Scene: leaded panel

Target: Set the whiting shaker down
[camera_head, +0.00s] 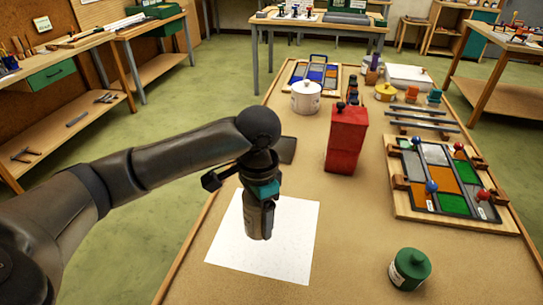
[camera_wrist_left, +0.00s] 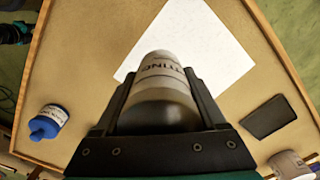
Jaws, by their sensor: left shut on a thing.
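The whiting shaker (camera_head: 259,222) is a grey-brown cylinder, upright over the white sheet (camera_head: 285,262) on the bench in the head view. In the left wrist view the shaker (camera_wrist_left: 165,78) shows part of a dark label ending in "TING", with the white sheet (camera_wrist_left: 205,40) beyond it. My left gripper (camera_head: 262,198) is shut on the shaker, and in the left wrist view its fingers (camera_wrist_left: 165,105) lie on either side of it. I cannot tell whether the shaker's base touches the sheet. My right gripper is not in view.
A dark flat pad (camera_head: 287,150) lies behind the gripper. A red container (camera_head: 346,140), a white pot (camera_head: 305,98) and a green jar (camera_head: 410,268) stand nearby. The leaded panel (camera_head: 437,180) lies at right. Bare bench lies between sheet and panel.

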